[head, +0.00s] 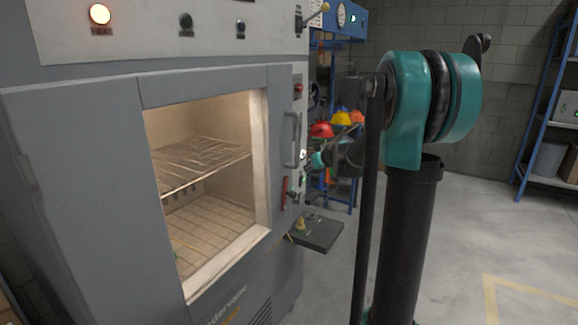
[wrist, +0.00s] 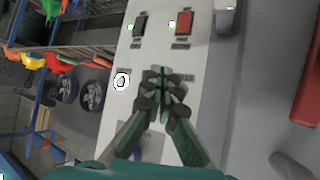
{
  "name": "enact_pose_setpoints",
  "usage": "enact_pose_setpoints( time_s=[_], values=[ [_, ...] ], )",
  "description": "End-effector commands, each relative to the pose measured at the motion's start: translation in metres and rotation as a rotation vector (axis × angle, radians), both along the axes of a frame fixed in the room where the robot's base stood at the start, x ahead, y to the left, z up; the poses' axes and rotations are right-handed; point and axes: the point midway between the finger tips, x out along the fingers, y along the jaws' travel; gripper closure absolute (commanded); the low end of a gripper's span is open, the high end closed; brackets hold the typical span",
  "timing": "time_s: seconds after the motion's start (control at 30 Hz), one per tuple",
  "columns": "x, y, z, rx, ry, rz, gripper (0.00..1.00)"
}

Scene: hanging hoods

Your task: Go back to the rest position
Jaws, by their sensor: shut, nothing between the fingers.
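My gripper (wrist: 162,88) shows in the wrist view with its dark green fingers together and nothing between them. It is in front of a pale control panel (wrist: 180,70) with a dark rocker switch (wrist: 139,25) and a red rocker switch (wrist: 183,22), each beside a small green light. The fingers cover part of the panel, and I cannot tell whether they touch it. In the head view my teal and black arm reaches toward the right edge of the grey oven (head: 110,200); the fingers cannot be made out there.
The oven's lit window shows wire racks (head: 200,160). A door handle (head: 292,125) and a small dark shelf (head: 316,234) stick out on its right side. Coloured hard hats (head: 322,130) are behind. A blue rack (head: 548,100) stands at the far right. Grey floor at right is open.

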Motion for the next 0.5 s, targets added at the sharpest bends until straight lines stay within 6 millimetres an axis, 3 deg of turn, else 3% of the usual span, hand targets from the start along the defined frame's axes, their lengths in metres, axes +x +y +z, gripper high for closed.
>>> enact_pose_setpoints(
  time_s=[0.33, 0.43, 0.5],
  values=[
    [-0.005, 0.001, -0.002, 0.0, 0.008, -0.001, 1.0],
    [-0.029, 0.005, -0.011, -0.001, 0.045, -0.007, 1.0],
    [-0.059, 0.009, -0.024, 0.0, 0.095, -0.02, 1.0]
  ],
)
